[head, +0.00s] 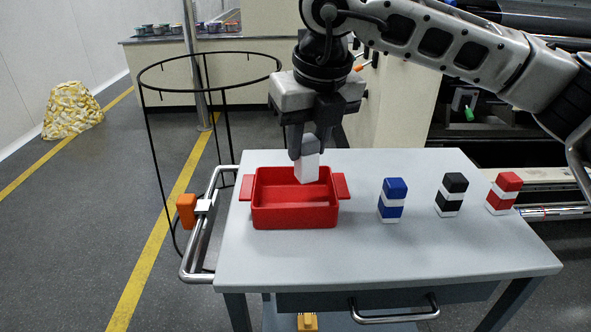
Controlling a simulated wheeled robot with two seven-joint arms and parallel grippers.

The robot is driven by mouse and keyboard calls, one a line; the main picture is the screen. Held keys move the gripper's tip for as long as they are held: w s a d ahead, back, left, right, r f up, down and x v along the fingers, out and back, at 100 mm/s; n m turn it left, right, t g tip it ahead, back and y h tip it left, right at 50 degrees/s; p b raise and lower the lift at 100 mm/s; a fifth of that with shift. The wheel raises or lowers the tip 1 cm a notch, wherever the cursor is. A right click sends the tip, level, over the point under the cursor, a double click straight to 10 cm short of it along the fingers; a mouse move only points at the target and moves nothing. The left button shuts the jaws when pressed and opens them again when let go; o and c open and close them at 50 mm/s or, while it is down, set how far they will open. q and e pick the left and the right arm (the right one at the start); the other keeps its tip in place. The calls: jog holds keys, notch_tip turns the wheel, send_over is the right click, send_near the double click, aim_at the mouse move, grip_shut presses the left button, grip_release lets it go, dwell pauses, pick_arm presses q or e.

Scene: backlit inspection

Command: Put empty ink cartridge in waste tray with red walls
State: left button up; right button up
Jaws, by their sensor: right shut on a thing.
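My right gripper (308,145) comes down from above, its fingers shut on a white and grey cartridge (307,170). The cartridge hangs over the back right part of the red-walled tray (294,218). Its lower end overlaps the tray's opening in the view; I cannot tell whether it touches the tray floor. The tray stands at the left of the table and looks empty otherwise. Three cartridges stand to its right: a blue and white one (391,200), a black and white one (452,194) and a red and white one (503,193). My left gripper is not in view.
The grey table (420,255) is clear in front of the cartridges. A metal handle rail (192,262) with an orange box (186,211) is at its left. A black wire hoop stand (148,130) stands behind left. Small jars (213,27) sit on a far counter.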

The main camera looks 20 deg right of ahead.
aim_at(295, 172)
jog(key=shift+w+a+f, duration=0.15)
jog(key=shift+a+f, duration=0.55)
jog(key=shift+f, duration=0.1)
jog(key=shift+a+f, duration=0.2)
jog(key=shift+f, duration=1.75)
jog(key=o, duration=1)
